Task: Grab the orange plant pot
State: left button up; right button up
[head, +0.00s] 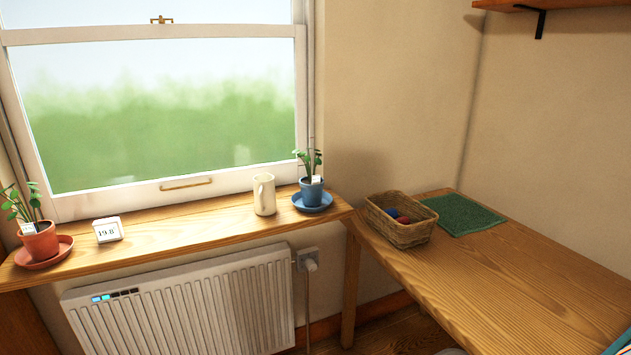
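The orange plant pot (39,241) stands upright at the left end of the wooden windowsill shelf, on an orange saucer (46,256). A green leafy plant (20,203) grows from it, with a small white tag at the rim. The plant's left side is near the picture's left edge. Neither of my grippers shows in the head view.
A white display (108,230), cream mug (264,195) and blue pot (312,191) on a blue saucer share the sill (170,235). A radiator (190,308) is below. The wooden desk (500,285) at right holds a wicker basket (400,231) and green mat (462,214).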

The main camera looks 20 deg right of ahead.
aim_at(39, 238)
jog(key=i+u, duration=0.1)
jog(key=i, duration=1.1)
